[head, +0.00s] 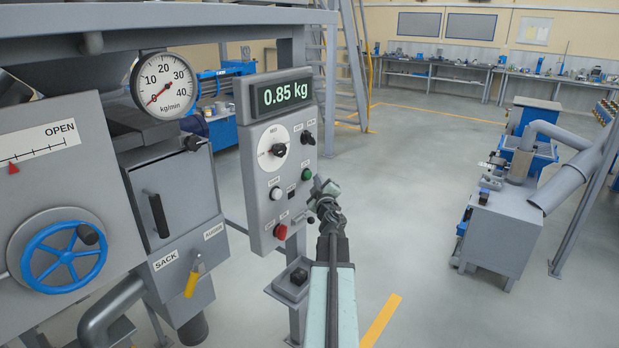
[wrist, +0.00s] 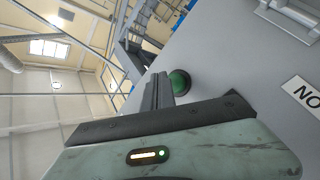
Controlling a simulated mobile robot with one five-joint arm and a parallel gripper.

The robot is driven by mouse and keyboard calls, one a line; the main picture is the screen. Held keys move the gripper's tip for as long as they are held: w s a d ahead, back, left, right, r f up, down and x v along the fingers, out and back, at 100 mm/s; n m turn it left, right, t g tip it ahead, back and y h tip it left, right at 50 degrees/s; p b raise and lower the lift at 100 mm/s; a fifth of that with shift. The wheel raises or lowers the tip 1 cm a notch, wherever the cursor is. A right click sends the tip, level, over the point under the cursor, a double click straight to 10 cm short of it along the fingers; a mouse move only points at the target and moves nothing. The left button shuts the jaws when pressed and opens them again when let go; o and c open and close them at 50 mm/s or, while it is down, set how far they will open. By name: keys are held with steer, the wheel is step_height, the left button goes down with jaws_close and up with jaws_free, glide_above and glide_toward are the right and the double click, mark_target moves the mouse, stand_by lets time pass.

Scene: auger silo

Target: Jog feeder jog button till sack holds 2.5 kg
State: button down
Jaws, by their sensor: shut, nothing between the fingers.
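The grey control panel (head: 262,215) carries a display (head: 283,95) reading 0.85 kg. Below it are a dial knob (head: 279,150), a green button (head: 306,174), a white button (head: 276,193) and a red button (head: 281,232). Their small labels are too small to read, so I cannot tell which is the jog button. My gripper (head: 322,188) is shut and empty, just right of the panel's lower half. In the wrist view its fingers (wrist: 158,92) point close beside the green button (wrist: 178,82); I cannot tell whether they touch it. No sack is visible.
A kg/min gauge (head: 163,87) has its needle near 0. A blue handwheel (head: 64,251) and a yellow lever (head: 193,277) by SACK and AUGER labels are at left. A grey machine (head: 502,232) stands right, with open floor between.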

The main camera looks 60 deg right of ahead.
steer(key=shift+w, duration=0.1)
steer(key=shift+w, duration=0.3)
steer(key=shift+w, duration=0.55)
stand_by(7.0)
